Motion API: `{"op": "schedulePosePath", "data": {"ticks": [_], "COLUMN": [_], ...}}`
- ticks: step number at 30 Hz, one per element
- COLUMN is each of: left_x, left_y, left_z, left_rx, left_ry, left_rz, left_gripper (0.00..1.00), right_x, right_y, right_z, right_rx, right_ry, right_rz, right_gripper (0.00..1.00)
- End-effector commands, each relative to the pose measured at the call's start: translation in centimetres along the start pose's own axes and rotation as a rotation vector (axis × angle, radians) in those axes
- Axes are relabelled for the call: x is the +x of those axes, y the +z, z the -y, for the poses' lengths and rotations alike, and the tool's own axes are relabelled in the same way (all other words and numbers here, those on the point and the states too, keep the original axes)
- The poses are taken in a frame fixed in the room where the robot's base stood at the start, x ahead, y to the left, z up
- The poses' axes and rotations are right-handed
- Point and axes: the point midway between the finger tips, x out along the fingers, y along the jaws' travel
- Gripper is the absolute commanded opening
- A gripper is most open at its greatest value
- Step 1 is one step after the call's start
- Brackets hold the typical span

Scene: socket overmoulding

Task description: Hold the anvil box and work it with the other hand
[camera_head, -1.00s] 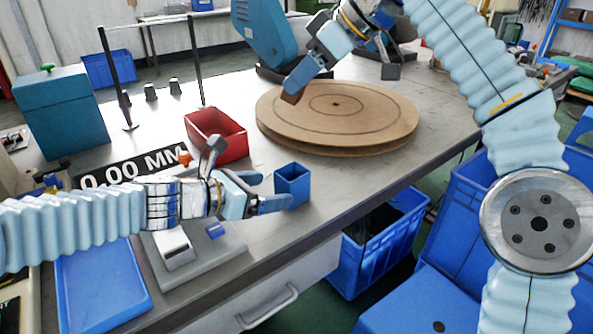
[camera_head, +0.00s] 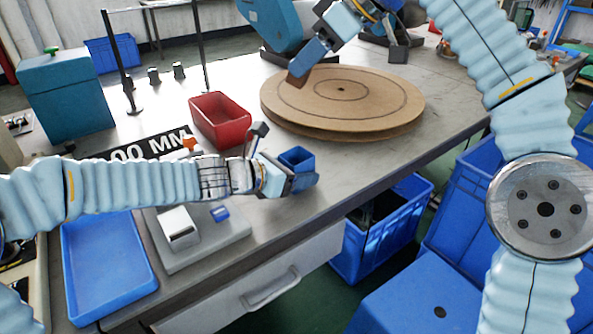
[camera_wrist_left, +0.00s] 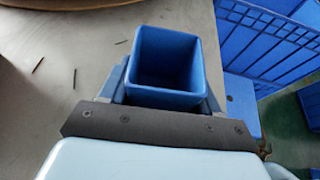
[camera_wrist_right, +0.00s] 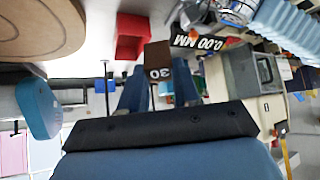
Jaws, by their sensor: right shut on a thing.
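The small blue anvil box (camera_head: 297,157) is an open-topped square box standing on the table near its front edge. In the left wrist view the box (camera_wrist_left: 165,65) sits between the fingers of my left gripper (camera_wrist_left: 170,92), one finger on each side. My left gripper (camera_head: 298,180) looks open around it; I cannot tell whether the fingers touch its walls. My right gripper (camera_head: 303,68) is shut on a brown block (camera_wrist_right: 158,62) marked "30", held in the air by the round brown board's left edge. The box's lower part is partly hidden by my left gripper.
A round brown board (camera_head: 342,112) covers the table's right part. A red tray (camera_head: 222,135) stands behind my left gripper. A grey scale-like device (camera_head: 215,240) and a blue tray (camera_head: 105,275) lie in front. Thin posts stand at the back left.

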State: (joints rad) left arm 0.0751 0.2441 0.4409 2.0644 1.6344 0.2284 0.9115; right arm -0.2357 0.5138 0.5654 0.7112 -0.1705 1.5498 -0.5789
Motion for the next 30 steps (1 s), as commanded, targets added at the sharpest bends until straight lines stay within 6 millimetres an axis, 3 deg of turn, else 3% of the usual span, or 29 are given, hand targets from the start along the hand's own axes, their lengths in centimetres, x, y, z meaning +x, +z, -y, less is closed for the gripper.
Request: {"op": "schedulePosePath", "data": {"ticks": [1,5,11,18,30], "left_x": [0.0,0.0,0.0,0.0,0.0], "left_y": [0.0,0.0,0.0,0.0,0.0], "left_z": [0.0,0.0,0.0,0.0,0.0], "left_rx": [0.0,0.0,0.0,0.0,0.0], "left_ry": [0.0,0.0,0.0,0.0,0.0], "left_rz": [0.0,0.0,0.0,0.0,0.0], "left_gripper": [0.49,0.32,0.32,0.32,0.32], "right_x": [-0.1,-0.1,0.7,2.7,6.1], "right_y": [0.0,0.0,1.2,4.0,7.2], "right_z": [0.0,0.0,-0.3,-0.7,-0.7], "right_rx": [0.0,0.0,-0.004,0.0,0.001], "right_ry": [0.0,0.0,0.002,0.001,-0.001], "right_rz": [-0.001,-0.001,0.002,0.002,0.001], "right_gripper": [0.0,0.0,0.0,0.0,0.0]}}
